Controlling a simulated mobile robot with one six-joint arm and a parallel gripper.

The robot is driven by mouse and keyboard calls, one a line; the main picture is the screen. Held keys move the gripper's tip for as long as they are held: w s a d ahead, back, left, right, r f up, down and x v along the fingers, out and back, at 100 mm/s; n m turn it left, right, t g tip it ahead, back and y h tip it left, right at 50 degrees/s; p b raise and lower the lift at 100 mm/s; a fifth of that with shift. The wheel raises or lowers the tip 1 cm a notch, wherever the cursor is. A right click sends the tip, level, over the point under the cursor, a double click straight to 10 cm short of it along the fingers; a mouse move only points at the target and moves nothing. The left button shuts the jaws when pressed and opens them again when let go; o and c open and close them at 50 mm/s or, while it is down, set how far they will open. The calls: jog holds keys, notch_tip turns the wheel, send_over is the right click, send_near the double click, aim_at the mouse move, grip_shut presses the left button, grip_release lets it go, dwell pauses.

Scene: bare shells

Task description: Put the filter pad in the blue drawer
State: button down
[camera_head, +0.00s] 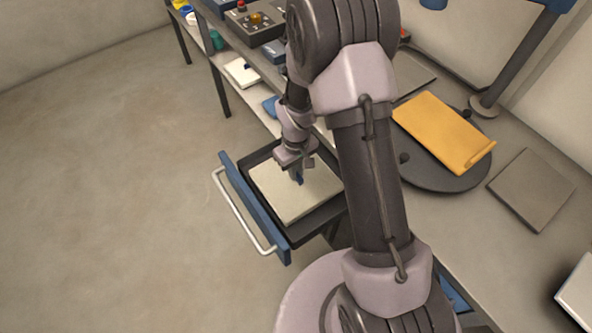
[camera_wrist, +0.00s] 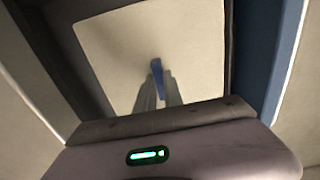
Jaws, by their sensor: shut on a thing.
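The filter pad (camera_head: 285,195) is a flat cream square with a small blue tab. My gripper (camera_head: 299,178) is shut on this tab from above, and the tab (camera_wrist: 157,72) shows between the fingertips in the wrist view. The pad (camera_wrist: 150,35) fills much of that view. The blue drawer (camera_head: 257,206) is pulled out, with a dark interior and a blue front carrying a pale bar handle. The pad lies within the drawer's outline; I cannot tell whether it touches the drawer floor. My arm hides the drawer's right side.
An orange panel (camera_head: 443,132) lies on a dark round turntable (camera_head: 425,180) on the counter at right. A grey square plate (camera_head: 531,189) lies beside it. A similar white pad (camera_head: 240,73) sits on the lower shelf. The floor at left is clear.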

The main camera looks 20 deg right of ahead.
jog(key=shift+f+b, duration=0.45)
jog(key=shift+f, duration=0.2)
jog(key=c, duration=1.5)
grip_release()
jog(key=shift+o, duration=0.2)
jog(key=shift+r, duration=0.15)
notch_tip(320, 180, up, 24)
jog(key=s+r+m+t+p, duration=0.1)
jog(key=s+m+t+p, duration=0.1)
jog(key=p, duration=0.4)
jog(key=s+a+r+m+t+y, duration=0.1)
jog(key=s+a+r+m+t, duration=0.1)
jog(key=s+r, duration=0.4)
jog(key=s+a+r+m+t+y, duration=0.1)
jog(key=s+a+r+m, duration=0.1)
jog(key=s+r+m, duration=0.2)
jog(key=s+r, duration=0.3)
jog(key=s, duration=0.4)
jog(key=shift+r+t, duration=0.15)
jog(key=shift+t, duration=0.25)
